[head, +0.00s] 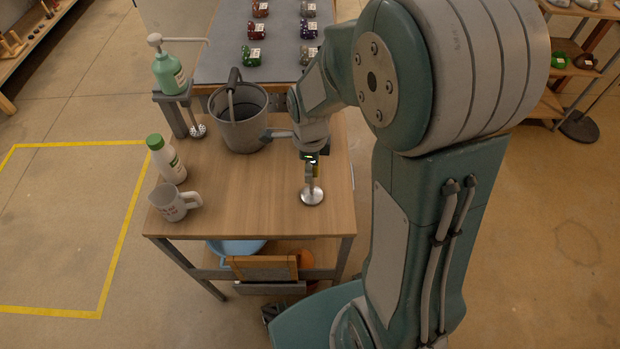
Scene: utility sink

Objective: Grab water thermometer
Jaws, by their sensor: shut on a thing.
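My gripper (309,158) is over the right side of the wooden table, its fingers small and partly hidden by my arm. It is shut on a slim upright item with a yellow-green upper part, which looks like the water thermometer (316,171). Below it is a round silver base (312,196) at the table surface. I cannot tell whether the thermometer is touching the base or lifted from it.
A grey bucket (238,128) stands left of my gripper on the wooden table (245,205). A white bottle (170,163) and a mug (174,203) stand at the left edge. A green pump bottle (169,72) is behind. The table's front middle is clear.

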